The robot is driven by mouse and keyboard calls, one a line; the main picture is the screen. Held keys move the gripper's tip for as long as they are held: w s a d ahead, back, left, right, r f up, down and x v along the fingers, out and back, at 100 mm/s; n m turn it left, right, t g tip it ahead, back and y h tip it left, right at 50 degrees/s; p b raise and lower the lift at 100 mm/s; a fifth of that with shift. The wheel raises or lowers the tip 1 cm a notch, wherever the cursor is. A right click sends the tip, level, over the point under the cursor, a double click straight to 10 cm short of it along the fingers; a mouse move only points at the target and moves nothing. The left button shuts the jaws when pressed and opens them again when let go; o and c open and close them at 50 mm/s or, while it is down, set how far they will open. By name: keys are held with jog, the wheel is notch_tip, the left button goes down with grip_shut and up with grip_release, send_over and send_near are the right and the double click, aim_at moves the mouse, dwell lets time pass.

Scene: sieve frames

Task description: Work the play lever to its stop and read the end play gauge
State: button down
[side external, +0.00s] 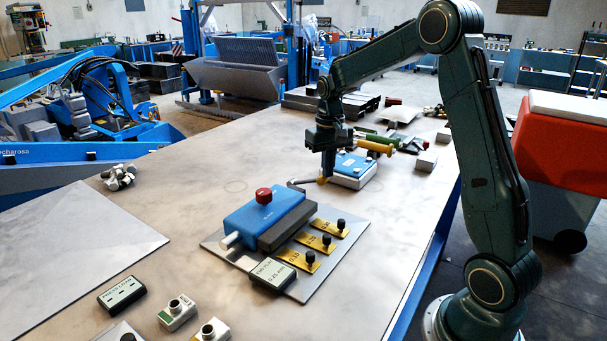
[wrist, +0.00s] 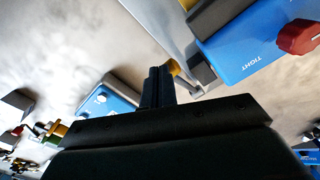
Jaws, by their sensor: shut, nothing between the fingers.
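The blue bearing housing (side external: 262,218) with a red knob (side external: 263,195) sits on a grey plate (side external: 225,246); its face reads "TIGHT" in the wrist view (wrist: 235,50). The play lever (side external: 300,182) is a bent grey rod at the housing's far end; its yellow tip (wrist: 174,68) shows in the wrist view. My gripper (side external: 327,170) points down at that tip. Its fingers (wrist: 157,78) are shut and empty, right beside the tip; I cannot tell whether they touch it. The end play gauge (side external: 273,274) lies at the plate's near edge; its small digits look like 0.20 mm.
Three brass tags with black knobs (side external: 313,241) lie on the plate beside the housing. A blue box (side external: 350,170) stands close behind my gripper. A preload display (side external: 122,295) and small button boxes (side external: 177,313) are at the near edge. The table's left is mostly clear.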

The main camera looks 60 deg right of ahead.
jog(key=shift+r, duration=0.1)
jog(key=shift+w+r, duration=0.25)
jog(key=shift+r, duration=0.35)
jog(key=shift+w+r, duration=0.25)
jog(key=shift+r, duration=0.35)
jog(key=shift+w+r, duration=0.1)
jog(key=shift+r, duration=0.15)
jog(key=shift+r, duration=0.1)
jog(key=shift+w+r, duration=0.15)
jog(key=shift+r, duration=0.5)
jog(key=shift+w+r, duration=0.15)
jog(key=shift+r, duration=0.6)
jog(key=shift+r, duration=0.1)
notch_tip(320, 180, up, 4)
jog(key=shift+f, duration=0.1)
